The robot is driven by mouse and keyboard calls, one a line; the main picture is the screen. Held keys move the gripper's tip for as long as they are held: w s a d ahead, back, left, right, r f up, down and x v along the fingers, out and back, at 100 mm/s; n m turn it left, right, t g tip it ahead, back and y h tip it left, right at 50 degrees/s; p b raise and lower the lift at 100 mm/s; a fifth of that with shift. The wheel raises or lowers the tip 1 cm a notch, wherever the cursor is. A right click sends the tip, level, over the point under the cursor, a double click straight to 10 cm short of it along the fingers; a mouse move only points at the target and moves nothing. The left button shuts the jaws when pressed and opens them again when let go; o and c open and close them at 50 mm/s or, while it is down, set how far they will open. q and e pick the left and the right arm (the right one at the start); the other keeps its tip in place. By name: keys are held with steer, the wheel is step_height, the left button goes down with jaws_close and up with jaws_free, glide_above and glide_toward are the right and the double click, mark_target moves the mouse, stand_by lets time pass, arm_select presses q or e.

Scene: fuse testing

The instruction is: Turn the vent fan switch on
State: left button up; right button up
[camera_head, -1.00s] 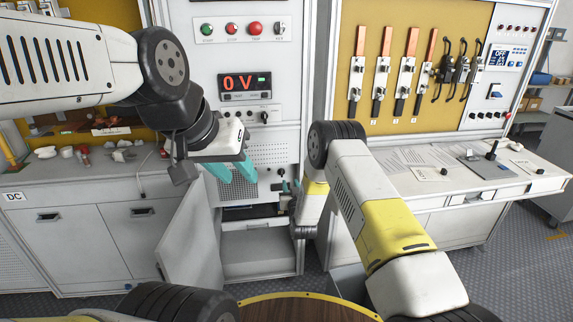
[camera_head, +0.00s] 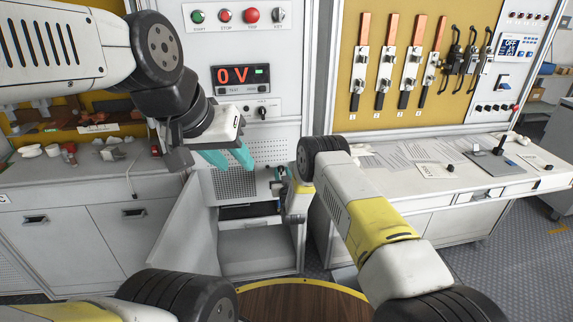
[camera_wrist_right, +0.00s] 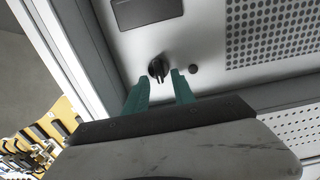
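No readable label shows which one is the vent fan switch. My left gripper (camera_head: 228,158) is open and empty in front of the perforated panel.
A red display (camera_head: 236,76) reads 0V above another black knob (camera_head: 262,113). A cabinet door (camera_head: 189,230) stands open below my left gripper. A grey desk (camera_head: 440,180) with papers and levers is at right; a cluttered counter (camera_head: 85,170) is at left.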

steer(key=shift+w, duration=0.2)
jaws_close()
steer(key=shift+m, duration=0.4)
steer(key=m, duration=0.7)
steer(key=d+m, duration=0.1)
steer(key=m, duration=0.3)
steer(key=shift+w+f, duration=0.1)
steer(key=shift+f, duration=0.2)
stand_by(0.5)
